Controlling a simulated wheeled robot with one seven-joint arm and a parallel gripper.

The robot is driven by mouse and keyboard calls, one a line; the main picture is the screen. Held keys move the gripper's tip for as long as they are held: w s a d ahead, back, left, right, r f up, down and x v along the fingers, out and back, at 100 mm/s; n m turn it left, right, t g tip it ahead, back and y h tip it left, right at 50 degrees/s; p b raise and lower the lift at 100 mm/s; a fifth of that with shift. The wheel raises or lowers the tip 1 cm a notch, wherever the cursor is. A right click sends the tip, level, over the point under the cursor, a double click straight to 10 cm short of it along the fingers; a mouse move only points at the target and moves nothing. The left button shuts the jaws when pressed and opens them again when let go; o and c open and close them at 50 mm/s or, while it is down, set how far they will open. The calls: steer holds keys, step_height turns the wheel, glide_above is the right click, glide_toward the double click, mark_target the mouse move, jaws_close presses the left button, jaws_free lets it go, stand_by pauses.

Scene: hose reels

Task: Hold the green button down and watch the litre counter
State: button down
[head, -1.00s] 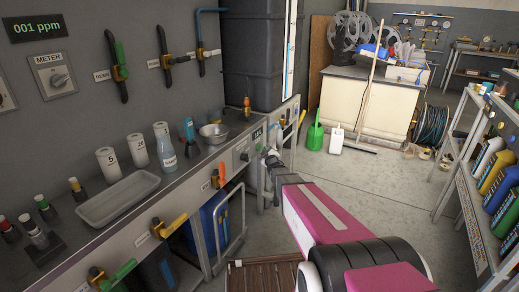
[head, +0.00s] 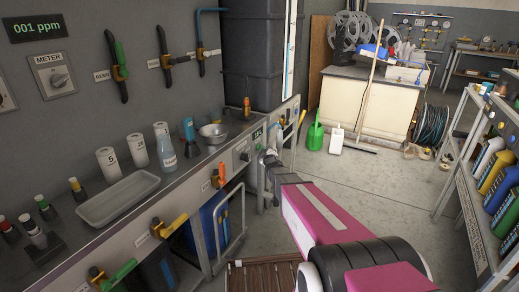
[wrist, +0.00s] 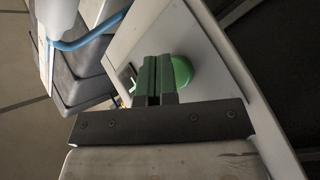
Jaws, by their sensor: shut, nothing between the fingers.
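The green button (wrist: 183,71) is a round cap on a pale panel in the wrist view. My gripper (wrist: 158,57) is shut and empty, its fingertips at the button's left side and overlapping it in the picture. Whether they touch or press it I cannot tell. In the head view my gripper (head: 265,156) is at the front of the bench's far end, where the button cannot be made out clearly. A small dark display with green figures (head: 258,134) sits on the front panel there, too small to read; I cannot confirm that it is the litre counter.
The bench holds a tray (head: 118,199), bottles and a metal bowl (head: 213,134). An orange-handled valve (head: 219,174) sticks out of the bench front, left of my gripper. A metal rail frame (head: 230,225) stands below. Floor (head: 370,180) is open to the right.

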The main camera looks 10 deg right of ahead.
steer(key=shift+w+a, duration=0.3)
steer(key=shift+a, duration=0.1)
stand_by(1.1)
steer(key=shift+s+d, duration=0.6)
steer(key=shift+d, duration=0.2)
steer(key=shift+s+d, duration=0.1)
steer(key=shift+s+d, duration=0.7)
steer(key=shift+d, duration=0.3)
steer(key=shift+s+d, duration=0.7)
steer(key=shift+d, duration=0.25)
steer(key=shift+s, duration=0.1)
